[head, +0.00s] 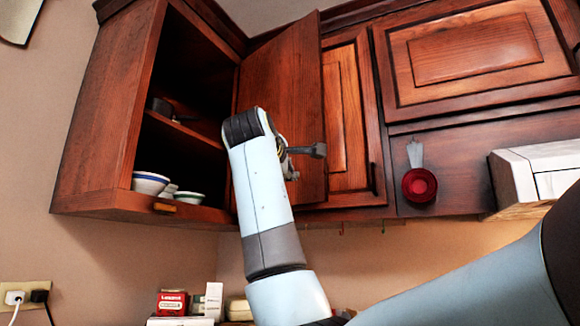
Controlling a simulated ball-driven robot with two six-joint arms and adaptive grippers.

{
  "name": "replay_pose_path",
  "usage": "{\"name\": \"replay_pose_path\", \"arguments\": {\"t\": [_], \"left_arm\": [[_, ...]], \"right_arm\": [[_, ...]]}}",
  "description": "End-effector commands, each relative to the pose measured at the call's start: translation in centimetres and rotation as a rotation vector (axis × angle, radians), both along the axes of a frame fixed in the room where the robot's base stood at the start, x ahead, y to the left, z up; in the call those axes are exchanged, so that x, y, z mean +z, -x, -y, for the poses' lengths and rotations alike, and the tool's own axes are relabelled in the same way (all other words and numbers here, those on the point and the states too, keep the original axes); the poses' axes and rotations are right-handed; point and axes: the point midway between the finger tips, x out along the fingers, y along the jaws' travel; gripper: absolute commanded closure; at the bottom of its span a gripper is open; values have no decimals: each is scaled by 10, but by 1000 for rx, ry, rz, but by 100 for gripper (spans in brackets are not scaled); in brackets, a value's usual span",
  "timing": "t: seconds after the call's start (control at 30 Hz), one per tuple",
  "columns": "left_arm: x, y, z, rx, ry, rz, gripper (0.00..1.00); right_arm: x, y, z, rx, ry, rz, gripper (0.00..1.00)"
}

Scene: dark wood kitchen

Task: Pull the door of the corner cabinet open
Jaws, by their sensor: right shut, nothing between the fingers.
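The corner cabinet (112,110) hangs on the wall at upper left, and its dark inside with a shelf shows. Its wooden door (290,85) stands wide open, swung to the right of the opening, in front of the neighbouring cabinet. My right gripper (317,151) is in front of the door's plain face, near its right edge. It is small, partly hidden behind my right wrist, and shut with nothing in it. I cannot tell whether it touches the door. My left gripper is out of view.
Bowls (150,182) stand on the cabinet's lower shelf and a dark pan (163,107) on the upper one. A red measuring cup (419,185) hangs at right beside a white appliance (540,178). Small boxes (172,302) stand below.

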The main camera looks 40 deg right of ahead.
Motion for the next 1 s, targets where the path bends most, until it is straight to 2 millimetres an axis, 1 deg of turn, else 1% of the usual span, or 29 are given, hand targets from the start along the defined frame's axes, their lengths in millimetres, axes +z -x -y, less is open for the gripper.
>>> {"name": "replay_pose_path", "arguments": {"t": [0.03,0.07,0.17,0.33,0.4,0.47,0.6,0.7,0.9,0.97,1.0], "left_arm": [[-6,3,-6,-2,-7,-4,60],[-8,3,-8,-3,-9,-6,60],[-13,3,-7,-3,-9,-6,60],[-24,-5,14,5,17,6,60],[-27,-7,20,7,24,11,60],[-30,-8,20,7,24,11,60],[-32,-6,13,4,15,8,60],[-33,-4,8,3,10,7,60],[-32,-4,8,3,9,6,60],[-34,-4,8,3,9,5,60],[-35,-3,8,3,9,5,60]], "right_arm": [[-2,6,-7,5,-1,7,100],[-3,10,-9,5,-1,7,100],[-4,21,-19,5,-3,6,100],[-4,43,-37,5,-3,6,100],[-4,52,-44,5,-4,7,100],[-3,59,-50,6,-4,7,100],[-2,70,-58,3,-1,5,100],[-1,73,-60,1,-1,4,100],[-2,74,-60,1,0,2,100],[-9,71,-60,1,-1,-10,100],[-19,69,-60,1,0,-27,100]]}}
